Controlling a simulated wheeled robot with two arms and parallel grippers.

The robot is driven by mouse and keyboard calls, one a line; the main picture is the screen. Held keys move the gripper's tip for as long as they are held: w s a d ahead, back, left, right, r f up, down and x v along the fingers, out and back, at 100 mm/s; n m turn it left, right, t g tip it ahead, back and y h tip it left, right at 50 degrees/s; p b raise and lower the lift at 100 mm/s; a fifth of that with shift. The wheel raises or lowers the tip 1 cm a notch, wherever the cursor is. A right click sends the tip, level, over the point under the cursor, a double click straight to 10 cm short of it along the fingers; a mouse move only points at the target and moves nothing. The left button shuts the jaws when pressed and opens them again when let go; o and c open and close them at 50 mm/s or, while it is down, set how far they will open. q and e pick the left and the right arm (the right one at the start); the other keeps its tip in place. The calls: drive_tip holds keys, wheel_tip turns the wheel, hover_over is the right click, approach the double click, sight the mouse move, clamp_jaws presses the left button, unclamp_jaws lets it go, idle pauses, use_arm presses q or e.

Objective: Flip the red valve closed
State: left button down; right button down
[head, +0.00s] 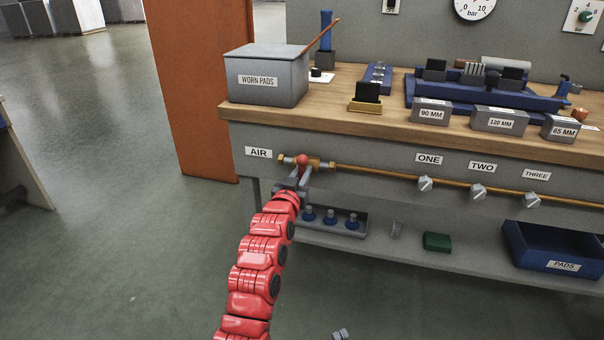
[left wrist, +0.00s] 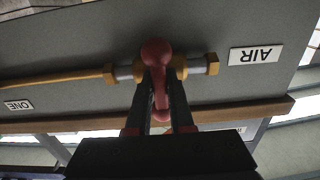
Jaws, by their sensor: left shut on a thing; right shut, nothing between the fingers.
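The red valve (head: 303,160) sits on the copper air pipe at the bench front, right of the AIR label (head: 259,153). In the left wrist view the red valve handle (left wrist: 158,75) lies across the line of the pipe and runs between my fingers. My left gripper (head: 297,181) is shut on this handle; it also shows in the left wrist view (left wrist: 160,108). The fingers hide part of the handle in the head view. Only the tip of my right gripper (head: 340,333) shows at the bottom edge of the head view, shut and empty, well below the bench.
The pipe (head: 380,173) runs right to grey knobs labelled ONE, TWO and THREE. Above is the wooden bench top (head: 335,108) with a WORN PADS box (head: 262,90). A lower shelf (head: 390,256) holds a blue PADS bin (head: 530,257). An orange panel (head: 203,90) stands left.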

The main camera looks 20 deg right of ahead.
use_arm(q)
drive_tip(key=shift+f, duration=0.1)
drive_tip(key=c, duration=0.8)
unclamp_jaws()
drive_tip(key=shift+s, duration=0.15)
drive_tip(key=shift+s+a, duration=0.2)
drive_tip(key=p+v, duration=0.4)
drive_tip(key=v, duration=1.2)
drive_tip(key=shift+s+a, duration=0.25)
